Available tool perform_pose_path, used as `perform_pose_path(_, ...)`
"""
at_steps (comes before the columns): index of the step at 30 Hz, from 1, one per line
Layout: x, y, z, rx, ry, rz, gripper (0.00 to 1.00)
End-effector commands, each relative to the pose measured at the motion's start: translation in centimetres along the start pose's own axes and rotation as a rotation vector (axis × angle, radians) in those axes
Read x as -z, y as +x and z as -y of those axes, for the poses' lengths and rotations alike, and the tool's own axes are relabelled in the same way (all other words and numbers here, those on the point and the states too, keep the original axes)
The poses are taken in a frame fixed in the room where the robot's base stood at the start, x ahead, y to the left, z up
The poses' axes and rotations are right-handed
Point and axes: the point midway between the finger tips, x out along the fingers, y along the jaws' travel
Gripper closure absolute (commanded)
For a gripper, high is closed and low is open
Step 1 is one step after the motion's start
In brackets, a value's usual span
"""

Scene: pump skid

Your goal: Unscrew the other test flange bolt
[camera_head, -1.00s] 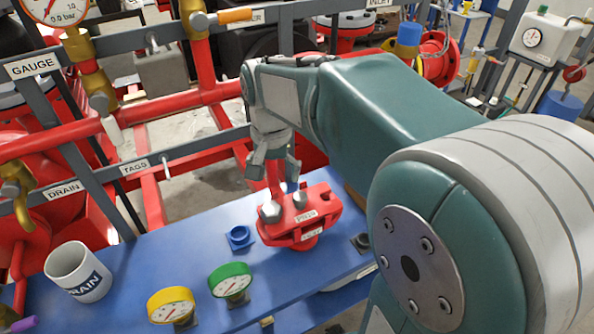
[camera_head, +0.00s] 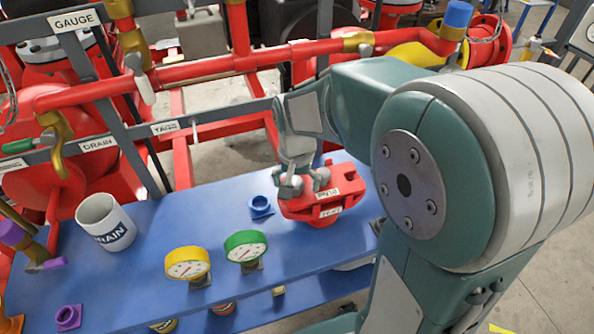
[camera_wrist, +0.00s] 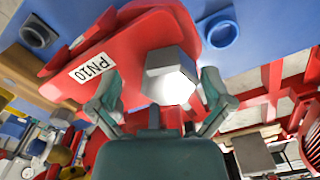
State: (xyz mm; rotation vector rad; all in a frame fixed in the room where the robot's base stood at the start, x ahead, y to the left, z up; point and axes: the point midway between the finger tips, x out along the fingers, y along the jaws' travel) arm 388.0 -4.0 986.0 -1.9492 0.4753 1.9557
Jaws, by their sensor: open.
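The red test flange (camera_head: 325,207) lies on the blue bench, with white labels on its side. My gripper (camera_head: 304,184) is low over the flange's top, pointing down. In the wrist view, a grey hex bolt head (camera_wrist: 170,76) stands on the red flange (camera_wrist: 120,45), beside a PN10 label. My open fingers (camera_wrist: 160,103) are on either side of the bolt head, with gaps visible. Whether either finger touches it I cannot tell. In the head view the fingers hide much of the bolt area.
A blue ring-like fitting (camera_head: 260,207) is left of the flange. A green gauge (camera_head: 245,247), a yellow gauge (camera_head: 188,264) and a white DRAIN mug (camera_head: 106,222) stand on the bench (camera_head: 215,218). Red pipes (camera_head: 230,65) and a grey frame rise behind.

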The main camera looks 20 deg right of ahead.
Motion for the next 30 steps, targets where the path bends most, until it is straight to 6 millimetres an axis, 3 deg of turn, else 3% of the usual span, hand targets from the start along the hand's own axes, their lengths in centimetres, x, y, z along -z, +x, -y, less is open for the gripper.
perform_pose_path(10, 0.07, 0.6, -0.16, 0.002, 0.0, 0.0, 0.0)
perform_pose_path(11, 0.1, 0.59, -0.22, 0.003, 0.0, 0.001, 0.04)
perform_pose_path(15, 0.15, 0.58, -0.29, 0.004, 0.001, 0.001, 0.67)
perform_pose_path(17, 0.11, 0.59, -0.22, 0.003, 0.0, 0.001, 0.89)
perform_pose_path(20, 0.03, 0.63, -0.11, 0.0, -0.001, 0.0, 0.89)
perform_pose_path(21, 0.02, 0.64, -0.1, 0.0, -0.001, 0.0, 0.47)
perform_pose_path(24, -0.01, 0.67, -0.1, 0.0, -0.001, 0.001, 0.87)
perform_pose_path(30, -0.03, 0.68, -0.08, 0.0, -0.072, 0.002, 0.87)
